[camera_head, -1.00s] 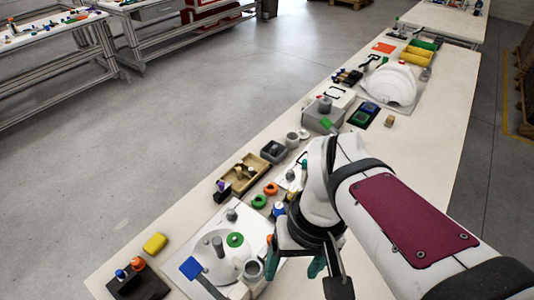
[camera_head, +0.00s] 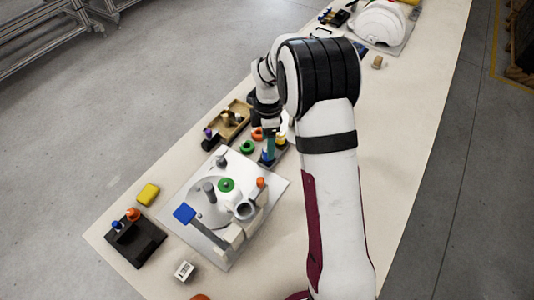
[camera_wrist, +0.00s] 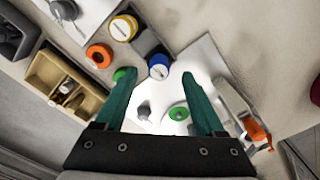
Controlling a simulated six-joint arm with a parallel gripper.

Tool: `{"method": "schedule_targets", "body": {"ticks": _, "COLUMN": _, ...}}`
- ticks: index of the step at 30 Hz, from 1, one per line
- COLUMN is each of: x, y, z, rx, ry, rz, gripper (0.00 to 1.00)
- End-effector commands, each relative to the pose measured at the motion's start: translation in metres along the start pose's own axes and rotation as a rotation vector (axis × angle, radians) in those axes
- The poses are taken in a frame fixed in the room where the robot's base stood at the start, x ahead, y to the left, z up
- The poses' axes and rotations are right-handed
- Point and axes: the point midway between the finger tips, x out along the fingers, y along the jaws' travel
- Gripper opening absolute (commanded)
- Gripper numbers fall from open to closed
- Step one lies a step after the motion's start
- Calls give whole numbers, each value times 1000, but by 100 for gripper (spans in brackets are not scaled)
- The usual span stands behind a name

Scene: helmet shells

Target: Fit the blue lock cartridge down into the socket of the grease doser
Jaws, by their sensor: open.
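The blue lock cartridge (camera_wrist: 159,67) has a pale top with a dark mark. It stands in a dark grey holder (camera_wrist: 147,42) beside a yellow-ringed cartridge (camera_wrist: 122,28). My gripper (camera_wrist: 160,76) is open, its teal fingers apart, with the blue cartridge showing between their tips. In the head view the blue cartridge (camera_head: 266,157) shows just below my gripper (camera_head: 270,147); I cannot tell the remaining height. The grease doser (camera_head: 208,208) is a pale dome on a plate, with a green cap and grey posts. Its grey cup-like socket (camera_head: 245,210) looks empty.
Orange (camera_wrist: 99,55) and green (camera_wrist: 124,75) rings lie close to the left finger. A wooden tray (camera_head: 232,120) stands behind. A blue square paddle (camera_head: 184,213) and an orange knob (camera_head: 261,182) stand up at the doser. The table's front right is clear.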

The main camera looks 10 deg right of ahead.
Motion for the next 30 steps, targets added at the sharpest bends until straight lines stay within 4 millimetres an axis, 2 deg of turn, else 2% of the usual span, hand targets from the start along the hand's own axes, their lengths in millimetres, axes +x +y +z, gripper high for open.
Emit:
{"method": "schedule_targets", "body": {"ticks": 3, "x": 26, "y": 0, "z": -1, "rx": 1, "ry": 0, "rz": -4, "gripper": 71}}
{"method": "schedule_targets", "body": {"ticks": 6, "x": 38, "y": 1, "z": -1, "rx": 0, "ry": 0, "rz": -2, "gripper": 71}}
{"method": "schedule_targets", "body": {"ticks": 13, "x": 40, "y": 1, "z": -1, "rx": 1, "ry": 0, "rz": 0, "gripper": 71}}
{"method": "schedule_targets", "body": {"ticks": 25, "x": 40, "y": 1, "z": -1, "rx": 1, "ry": 0, "rz": 0, "gripper": 0}}
{"method": "schedule_targets", "body": {"ticks": 30, "x": 39, "y": 1, "z": -1, "rx": 1, "ry": 0, "rz": 0, "gripper": 0}}
